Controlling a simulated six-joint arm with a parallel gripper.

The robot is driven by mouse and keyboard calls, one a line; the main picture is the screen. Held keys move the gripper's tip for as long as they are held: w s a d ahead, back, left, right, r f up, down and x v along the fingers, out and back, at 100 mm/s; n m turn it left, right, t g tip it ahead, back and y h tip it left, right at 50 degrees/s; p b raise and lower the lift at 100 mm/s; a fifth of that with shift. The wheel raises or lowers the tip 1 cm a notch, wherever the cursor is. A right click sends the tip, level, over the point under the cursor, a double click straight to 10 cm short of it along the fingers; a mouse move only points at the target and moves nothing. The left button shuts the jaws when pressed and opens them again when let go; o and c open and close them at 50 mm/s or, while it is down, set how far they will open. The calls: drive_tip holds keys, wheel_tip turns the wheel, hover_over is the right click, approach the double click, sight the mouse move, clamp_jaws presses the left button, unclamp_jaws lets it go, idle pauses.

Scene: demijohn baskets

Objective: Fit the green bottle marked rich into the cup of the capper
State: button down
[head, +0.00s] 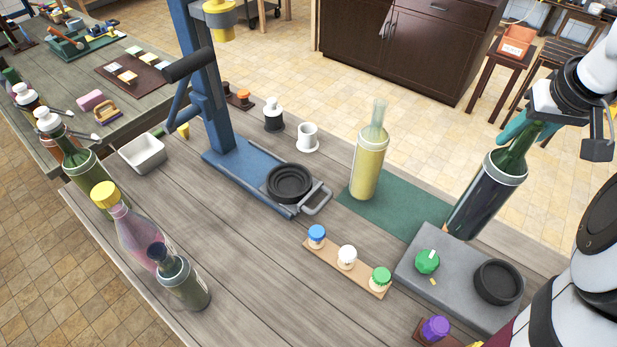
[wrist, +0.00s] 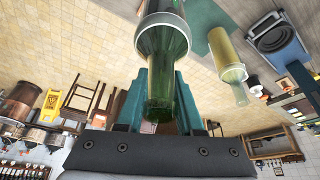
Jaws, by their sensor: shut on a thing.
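My gripper (head: 524,130) has teal fingers shut on the neck of a green bottle (head: 487,195) at the right. The bottle wears a dark sleeve with a pale rim and leans, its base down-left near the mat and grey block; I cannot tell whether it touches the table. No "rich" mark is readable. In the wrist view the bottle's green neck (wrist: 162,95) lies between the fingers (wrist: 161,82). The blue capper (head: 225,160) stands at the middle back, its round black cup (head: 290,180) empty. The capper also shows at the wrist view's upper right (wrist: 285,55).
A yellow bottle (head: 368,170) stands on the green mat (head: 415,222) between capper and held bottle. A grey block (head: 462,285) with a black ring and green knob sits at front right. A strip of caps (head: 335,268) lies in front. Several bottles (head: 183,285) stand left.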

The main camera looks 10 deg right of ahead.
drive_tip(key=shift+a, duration=0.1)
drive_tip(key=w+a+n+y, duration=0.1)
drive_tip(key=w+a+n, duration=0.15)
drive_tip(key=a, duration=1.05)
drive_tip(key=w+a+n, duration=0.1)
drive_tip(key=w+a, duration=0.3)
drive_tip(key=a, duration=0.9)
drive_tip(key=w+r+n+y, duration=0.2)
drive_tip(key=w+r+n, duration=0.25)
drive_tip(key=w, duration=0.75)
drive_tip(key=w+a+f, duration=0.4)
drive_tip(key=a+f, duration=0.6)
drive_tip(key=f, duration=0.1)
drive_tip(key=shift+a, duration=0.25)
drive_tip(key=shift+f, duration=0.2)
